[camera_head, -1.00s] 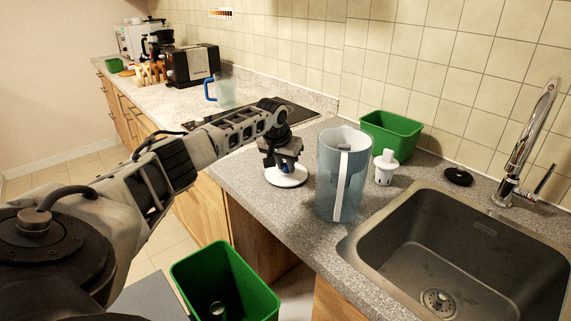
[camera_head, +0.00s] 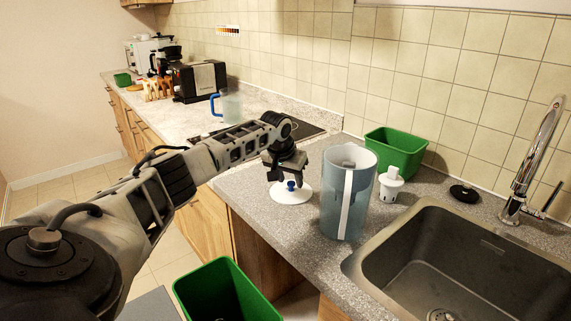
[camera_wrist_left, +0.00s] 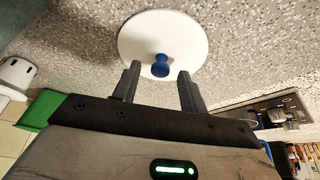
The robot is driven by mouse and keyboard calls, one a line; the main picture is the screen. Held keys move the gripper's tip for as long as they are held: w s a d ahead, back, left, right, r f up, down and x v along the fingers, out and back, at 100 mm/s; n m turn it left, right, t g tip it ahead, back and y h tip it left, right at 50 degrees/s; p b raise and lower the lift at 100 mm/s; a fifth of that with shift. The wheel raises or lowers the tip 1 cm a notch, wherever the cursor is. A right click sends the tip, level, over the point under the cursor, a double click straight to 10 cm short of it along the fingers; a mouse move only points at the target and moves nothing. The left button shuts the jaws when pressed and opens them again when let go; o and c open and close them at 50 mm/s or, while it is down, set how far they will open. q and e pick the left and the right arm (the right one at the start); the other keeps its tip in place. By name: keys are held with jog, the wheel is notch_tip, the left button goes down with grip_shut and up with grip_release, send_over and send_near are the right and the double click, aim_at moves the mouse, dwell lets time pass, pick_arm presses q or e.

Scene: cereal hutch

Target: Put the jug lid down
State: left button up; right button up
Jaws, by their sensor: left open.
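The jug lid (camera_head: 284,197) is a white disc with a blue knob. It lies flat on the grey speckled counter, to the left of the jug (camera_head: 348,190), a clear bluish jug with a white handle. My left gripper (camera_head: 285,175) is open just above the lid. In the left wrist view, the lid (camera_wrist_left: 185,45) lies beyond the spread fingertips of my left gripper (camera_wrist_left: 157,80), and its blue knob stands clear, with both fingers apart from it. My right gripper does not show.
A white strainer-like part (camera_head: 390,186), a green bin (camera_head: 397,150) and a black disc (camera_head: 464,193) stand behind the jug. The sink (camera_head: 412,219) is at the right. Another jug with a blue handle (camera_head: 231,105) stands farther back. A green bin (camera_head: 222,290) is below the counter.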

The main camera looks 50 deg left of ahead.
pick_arm(q)
jog(key=v, duration=1)
jog(key=shift+r, duration=0.2)
jog(key=shift+s, duration=0.1)
